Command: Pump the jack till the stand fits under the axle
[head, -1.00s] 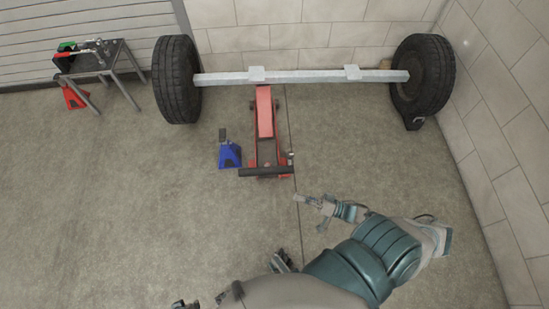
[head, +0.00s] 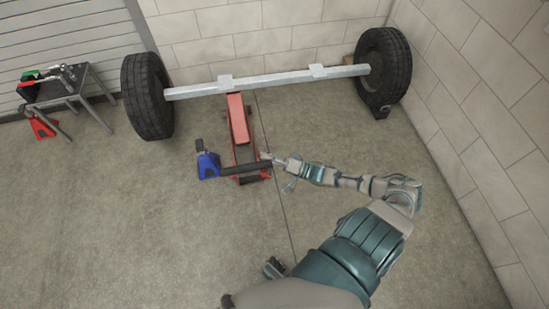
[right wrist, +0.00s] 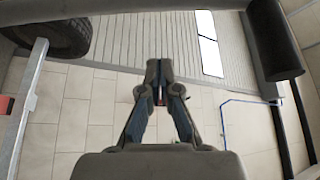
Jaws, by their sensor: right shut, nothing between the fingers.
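The red jack (head: 239,118) lies on the floor with its far end under the grey axle (head: 265,81). Its black handle bar (head: 246,168) lies crosswise at the near end. The blue stand (head: 207,166) is on the floor just left of the jack, not under the axle. My right gripper (head: 267,158) is shut and empty at the right end of the handle bar; I cannot tell whether they touch. In the right wrist view its closed fingers (right wrist: 160,78) hold nothing, and a black cylinder (right wrist: 275,40) is at upper right.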

